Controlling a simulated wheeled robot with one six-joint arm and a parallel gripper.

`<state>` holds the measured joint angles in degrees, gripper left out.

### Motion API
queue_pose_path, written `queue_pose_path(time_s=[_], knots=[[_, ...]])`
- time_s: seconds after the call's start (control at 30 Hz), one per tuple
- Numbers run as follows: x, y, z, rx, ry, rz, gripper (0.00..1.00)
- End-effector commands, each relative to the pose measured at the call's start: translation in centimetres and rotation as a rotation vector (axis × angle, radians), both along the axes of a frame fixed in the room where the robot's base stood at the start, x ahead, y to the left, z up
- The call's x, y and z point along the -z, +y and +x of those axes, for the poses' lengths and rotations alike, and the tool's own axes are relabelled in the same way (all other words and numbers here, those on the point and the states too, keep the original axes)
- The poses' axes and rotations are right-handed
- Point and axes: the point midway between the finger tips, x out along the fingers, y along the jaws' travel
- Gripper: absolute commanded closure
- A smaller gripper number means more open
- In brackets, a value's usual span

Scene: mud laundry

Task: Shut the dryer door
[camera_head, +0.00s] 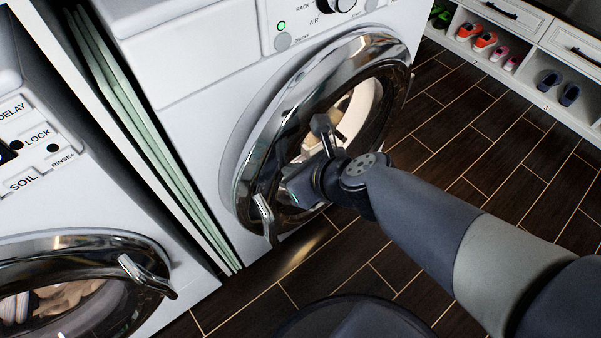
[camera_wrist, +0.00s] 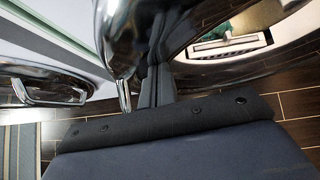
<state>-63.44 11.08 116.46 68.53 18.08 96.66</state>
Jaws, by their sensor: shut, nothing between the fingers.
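The dryer (camera_head: 190,70) is the white machine in the middle of the head view. Its round dryer door (camera_head: 247,165) has a wide chrome ring and dark glass. It lies against or very near the dryer front; I cannot tell whether it is fully latched. The chrome door handle (camera_head: 264,217) is at the ring's lower left and also shows in the wrist view (camera_wrist: 124,97). My gripper (camera_head: 285,188) is in front of the door's lower left, above and right of the handle. In the wrist view its fingers (camera_wrist: 157,80) are together and empty, close to the door. Contact is unclear.
A washer (camera_head: 90,190) with a chrome-ringed door (camera_head: 75,248) stands at the left. Pale green panels (camera_head: 130,110) fill the gap between the machines. A white shoe shelf (camera_head: 530,85) stands at the back right. The dark tiled floor (camera_head: 490,150) is clear between.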

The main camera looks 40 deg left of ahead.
Motion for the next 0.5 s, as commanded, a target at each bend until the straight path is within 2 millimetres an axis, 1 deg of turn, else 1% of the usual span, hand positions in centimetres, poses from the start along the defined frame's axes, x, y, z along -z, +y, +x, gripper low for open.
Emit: queue_pose_path(time_s=[0.27, 0.37, 0.5], knots=[[0.0, 0.1, 0.0, 0.000, 0.000, 0.000, 1.00], [-0.2, 0.9, 0.1, -0.001, 0.001, 0.000, 1.00], [-0.3, 3.0, 0.1, -0.002, 0.002, -0.001, 1.00]])
